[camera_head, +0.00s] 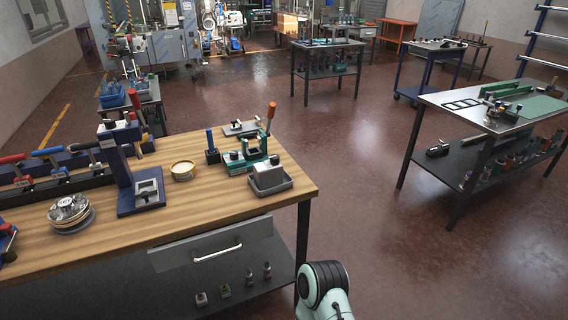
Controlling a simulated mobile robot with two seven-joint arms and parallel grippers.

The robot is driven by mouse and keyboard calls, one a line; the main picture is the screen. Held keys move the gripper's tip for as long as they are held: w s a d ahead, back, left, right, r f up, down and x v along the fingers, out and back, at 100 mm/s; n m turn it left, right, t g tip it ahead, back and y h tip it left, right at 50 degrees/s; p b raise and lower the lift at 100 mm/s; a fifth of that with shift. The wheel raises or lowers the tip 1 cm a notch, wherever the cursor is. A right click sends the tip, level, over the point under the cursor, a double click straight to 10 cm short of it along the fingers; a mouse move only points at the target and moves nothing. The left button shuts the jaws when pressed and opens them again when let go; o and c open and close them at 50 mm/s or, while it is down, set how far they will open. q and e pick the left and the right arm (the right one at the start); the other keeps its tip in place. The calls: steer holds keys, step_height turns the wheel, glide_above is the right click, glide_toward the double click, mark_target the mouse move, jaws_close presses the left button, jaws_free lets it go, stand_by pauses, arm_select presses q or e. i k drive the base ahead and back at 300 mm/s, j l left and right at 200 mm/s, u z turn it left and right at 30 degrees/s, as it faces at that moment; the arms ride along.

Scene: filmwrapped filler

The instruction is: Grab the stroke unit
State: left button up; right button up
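I cannot tell for certain which item is the stroke unit. On the wooden workbench (235,205) at the left stand several mechanical devices. A teal device with an orange-red upright handle (254,147) is near its right end. A grey metal block (268,174) sits in a dark tray in front of it. A dark blue stand with a metal fitting (139,187) is left of these. A round silver part (71,211) lies near the front edge. Neither gripper is in view; only a white and black link of my arm shows at the bottom.
A yellow tin (182,171) and a small blue-handled piece (211,147) stand between the devices. A drawer (217,245) and a dark lower shelf are under the bench. A metal-topped table (436,97) stands at the right. The reddish floor (350,190) between is clear.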

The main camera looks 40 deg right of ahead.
mark_target(266, 175)
steer(key=l+u, duration=0.15)
steer(key=l, duration=0.4)
steer(key=k+l+u, duration=0.15)
steer(key=l, duration=0.4)
steer(key=l+u, duration=0.15)
steer(key=l, duration=0.4)
steer(key=k+l+u, duration=0.1)
steer(key=l, duration=0.4)
steer(key=k+l+u, duration=0.1)
steer(key=l, duration=0.35)
steer(key=k+l+u, duration=0.1)
steer(key=l, duration=0.35)
steer(key=k+l+u, duration=0.1)
steer(key=l, duration=0.35)
steer(key=k+l+u, duration=0.1)
steer(key=l, duration=0.3)
steer(key=k+l+u, duration=0.1)
steer(key=l, duration=0.3)
steer(key=k+l, duration=0.2)
steer(key=k, duration=0.25)
steer(key=k+l, duration=0.25)
steer(key=k, duration=0.15)
steer(key=i+l, duration=0.1)
steer(key=i, duration=0.45)
steer(key=i+l+u, duration=0.1)
steer(key=i, duration=0.5)
